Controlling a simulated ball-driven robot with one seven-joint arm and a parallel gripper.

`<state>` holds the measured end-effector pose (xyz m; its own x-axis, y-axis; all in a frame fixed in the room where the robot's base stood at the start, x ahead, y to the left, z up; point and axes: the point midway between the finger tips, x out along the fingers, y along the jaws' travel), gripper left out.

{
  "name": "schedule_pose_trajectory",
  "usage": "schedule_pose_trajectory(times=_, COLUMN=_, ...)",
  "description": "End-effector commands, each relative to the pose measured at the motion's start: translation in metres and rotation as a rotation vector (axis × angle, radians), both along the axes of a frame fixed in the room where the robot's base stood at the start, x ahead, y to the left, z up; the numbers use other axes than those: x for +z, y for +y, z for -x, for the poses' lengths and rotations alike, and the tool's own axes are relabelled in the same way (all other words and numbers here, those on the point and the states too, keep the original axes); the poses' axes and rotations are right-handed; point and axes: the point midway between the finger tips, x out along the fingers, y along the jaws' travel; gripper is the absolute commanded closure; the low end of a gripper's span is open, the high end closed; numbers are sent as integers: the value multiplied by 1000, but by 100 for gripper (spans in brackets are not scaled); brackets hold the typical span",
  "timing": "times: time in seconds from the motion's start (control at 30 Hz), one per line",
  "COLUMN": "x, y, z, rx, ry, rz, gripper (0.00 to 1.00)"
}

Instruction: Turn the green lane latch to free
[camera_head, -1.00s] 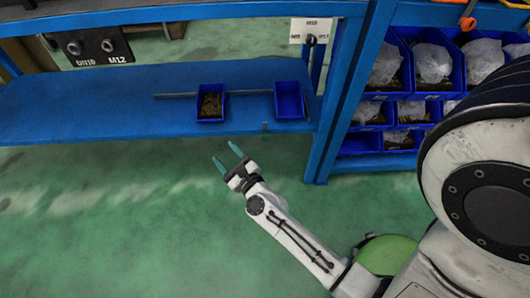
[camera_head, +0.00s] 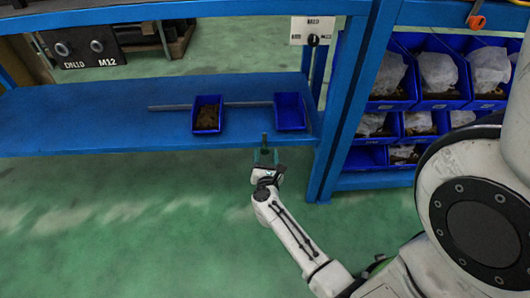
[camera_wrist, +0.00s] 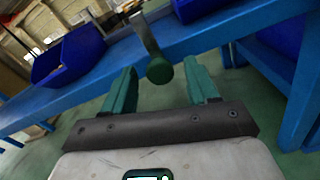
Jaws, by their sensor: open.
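The green lane latch (camera_head: 264,138) is a small upright piece at the front edge of the blue shelf (camera_head: 100,115), below and left of the right-hand blue bin. In the wrist view the latch is a grey lever with a round green knob (camera_wrist: 159,71) at its lower end. My gripper (camera_head: 265,157) is open just in front of the shelf edge, with its two green fingers pointing at the latch. In the wrist view the knob shows between the fingertips, with a gap on each side. I cannot tell how deep between the fingers it sits.
Two blue bins stand on the shelf: the left one (camera_head: 207,114) holds brown parts, the right one (camera_head: 289,111) looks empty. A grey bar (camera_head: 168,107) lies behind them. A blue post (camera_head: 345,110) stands right of the latch, and a white switch plate (camera_head: 312,31) hangs above. The floor is clear.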

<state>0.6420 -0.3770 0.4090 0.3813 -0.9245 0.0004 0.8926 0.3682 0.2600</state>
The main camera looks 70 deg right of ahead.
Motion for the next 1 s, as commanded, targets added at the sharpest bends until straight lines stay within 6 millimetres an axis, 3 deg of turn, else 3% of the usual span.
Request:
schedule_pose_trajectory(times=0.2, x=-1, y=-19, z=-8, rx=0, ry=2, rz=0, gripper=42)
schedule_pose_trajectory(times=0.53, x=0, y=-21, z=-9, rx=1, ry=2, rz=0, gripper=42)
schedule_pose_trajectory(times=1.0, x=0, y=-21, z=-9, rx=1, ry=2, rz=0, gripper=86)
